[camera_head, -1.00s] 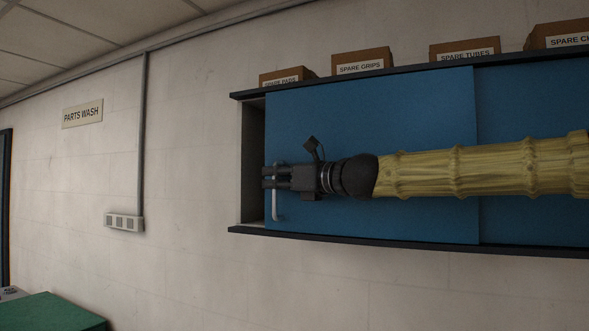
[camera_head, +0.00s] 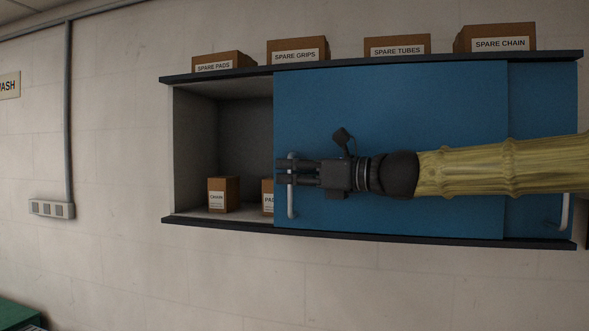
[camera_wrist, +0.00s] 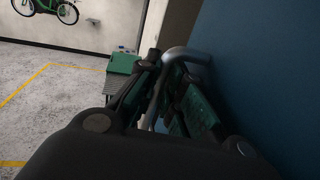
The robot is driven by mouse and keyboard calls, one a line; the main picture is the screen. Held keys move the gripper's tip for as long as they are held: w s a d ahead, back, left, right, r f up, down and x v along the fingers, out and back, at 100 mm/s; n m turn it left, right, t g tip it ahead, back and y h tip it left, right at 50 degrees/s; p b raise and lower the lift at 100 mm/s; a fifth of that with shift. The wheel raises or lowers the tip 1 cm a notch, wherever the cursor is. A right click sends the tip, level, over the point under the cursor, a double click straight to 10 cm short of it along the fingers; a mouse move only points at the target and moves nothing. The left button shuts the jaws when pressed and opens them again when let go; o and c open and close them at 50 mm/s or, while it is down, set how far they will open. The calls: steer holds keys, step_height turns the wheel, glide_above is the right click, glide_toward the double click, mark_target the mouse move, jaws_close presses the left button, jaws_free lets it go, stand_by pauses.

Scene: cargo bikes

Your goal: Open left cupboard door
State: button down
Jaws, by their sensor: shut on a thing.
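The wall cupboard (camera_head: 195,97) has two blue sliding doors. The left door (camera_head: 400,110) stands partly slid to the right, in front of much of the right door (camera_head: 540,110). The cupboard's left part is open and shows its grey inside. A pale vertical bar handle (camera_head: 292,205) is at the left door's left edge. My gripper (camera_head: 283,172) is shut on this handle. In the wrist view, the fingers (camera_wrist: 160,95) close around the grey handle (camera_wrist: 185,54) beside the blue door surface (camera_wrist: 265,70).
Small boxes (camera_head: 223,194) stand inside the open part, one partly hidden by the door. Several labelled cartons (camera_head: 298,50) stand on top. The right door's handle (camera_head: 565,212) is near the right end. A socket strip (camera_head: 52,209) is on the wall at left.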

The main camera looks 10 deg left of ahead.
steer(key=c, duration=1.8)
jaws_free()
steer(key=shift+d, duration=0.1)
steer(key=v, duration=1.2)
